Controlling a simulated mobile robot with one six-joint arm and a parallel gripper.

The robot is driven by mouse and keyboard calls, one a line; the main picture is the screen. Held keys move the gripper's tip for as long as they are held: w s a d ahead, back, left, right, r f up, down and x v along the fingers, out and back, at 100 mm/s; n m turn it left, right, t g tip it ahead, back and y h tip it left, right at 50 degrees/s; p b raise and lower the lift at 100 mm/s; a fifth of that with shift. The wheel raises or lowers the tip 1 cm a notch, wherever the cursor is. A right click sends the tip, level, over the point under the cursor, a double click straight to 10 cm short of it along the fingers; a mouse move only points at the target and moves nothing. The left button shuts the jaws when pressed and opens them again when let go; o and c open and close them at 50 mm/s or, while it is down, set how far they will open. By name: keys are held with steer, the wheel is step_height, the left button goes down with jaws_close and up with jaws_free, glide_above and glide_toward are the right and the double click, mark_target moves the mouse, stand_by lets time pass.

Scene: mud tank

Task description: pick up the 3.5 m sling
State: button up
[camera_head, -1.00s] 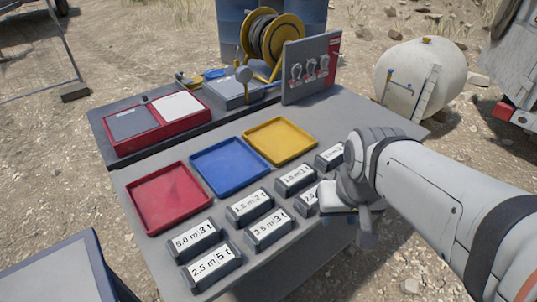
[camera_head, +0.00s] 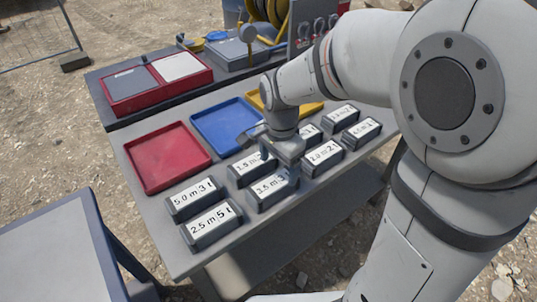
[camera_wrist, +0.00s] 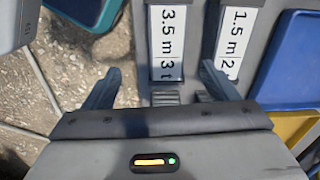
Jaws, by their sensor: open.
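The 3.5 m sling is a dark block with a white label reading "3.5 m 3 t" (camera_head: 270,188), in the front row on the grey table. In the wrist view, its label (camera_wrist: 172,45) lies between the lines of my two fingers. My gripper (camera_head: 280,163) is open and empty, pointing down above the right end of this block. The gripper hides that end in the head view. In the wrist view, the right fingertip (camera_wrist: 160,85) shows close to the end of the neighbouring "1.5 m 2" block (camera_wrist: 233,40). Contact cannot be told.
Blocks labelled 5.0 m 3 t (camera_head: 191,197) and 2.5 m 5 t (camera_head: 212,226) sit to the left; a 2.0 m block (camera_head: 323,158) sits to the right. Red (camera_head: 167,157) and blue (camera_head: 228,126) trays lie behind. The table's front edge is close to the front row.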

mark_target(273, 183)
steer(key=shift+w+a+f+m, duration=0.2)
steer(key=shift+a+f, duration=0.1)
steer(key=shift+f, duration=0.2)
steer(key=shift+w+a+f+m, duration=0.2)
steer(key=shift+a+f, duration=0.1)
steer(key=shift+f, duration=0.15)
step_height(273, 183, down, 7)
steer(key=shift+f+b, duration=0.15)
steer(key=shift+b, duration=0.25)
steer(key=shift+d, duration=0.1)
steer(key=c, duration=1.3)
